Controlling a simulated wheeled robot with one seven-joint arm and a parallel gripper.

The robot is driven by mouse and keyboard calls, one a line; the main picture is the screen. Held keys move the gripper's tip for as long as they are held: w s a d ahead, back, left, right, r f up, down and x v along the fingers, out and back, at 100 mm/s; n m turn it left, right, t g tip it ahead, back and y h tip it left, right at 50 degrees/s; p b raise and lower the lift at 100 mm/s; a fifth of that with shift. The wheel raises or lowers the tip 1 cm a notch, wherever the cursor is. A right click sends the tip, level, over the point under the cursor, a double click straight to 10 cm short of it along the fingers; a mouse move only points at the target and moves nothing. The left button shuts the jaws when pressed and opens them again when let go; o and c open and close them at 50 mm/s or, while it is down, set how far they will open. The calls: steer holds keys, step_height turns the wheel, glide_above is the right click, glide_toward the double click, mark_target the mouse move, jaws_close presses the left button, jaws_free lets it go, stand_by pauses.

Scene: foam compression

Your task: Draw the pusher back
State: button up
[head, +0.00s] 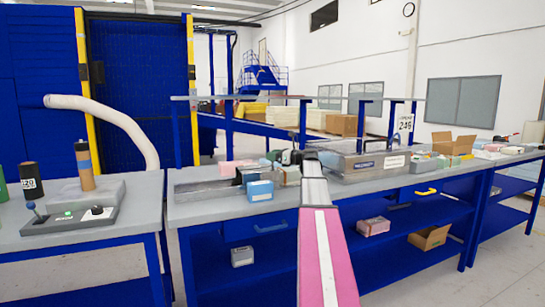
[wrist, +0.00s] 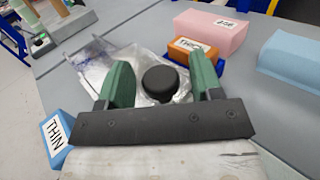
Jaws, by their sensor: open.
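My gripper (wrist: 163,72) is open in the wrist view, its two green fingers apart. A round black knob (wrist: 166,85), apparently the pusher's handle, shows between the fingers, with gaps on both sides. I cannot tell its height relative to the fingertips. Clear, shiny plastic or metal (wrist: 90,72) lies around and behind the knob. The rest of the pusher is hidden by the gripper's black crossbar. In the head view my gripper (head: 291,157) is small, at the end of my arm over the middle bench; the knob cannot be made out there.
A blue block marked THIN (wrist: 55,132) lies left of my gripper. An orange block (wrist: 192,50), a pink block (wrist: 211,31) and a light blue block (wrist: 290,55) lie beyond and right. A metal machine (head: 362,166) stands right of my arm.

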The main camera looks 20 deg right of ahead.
steer(key=shift+w+a, duration=0.15)
jaws_close()
steer(key=s+a, duration=0.1)
steer(key=a, duration=4.2)
steer(key=shift+s, duration=0.3)
steer(key=shift+a, duration=0.15)
jaws_free()
steer(key=shift+a, duration=0.1)
steer(key=v, duration=1)
steer(key=shift+s+d, duration=0.25)
steer(key=shift+d, duration=0.1)
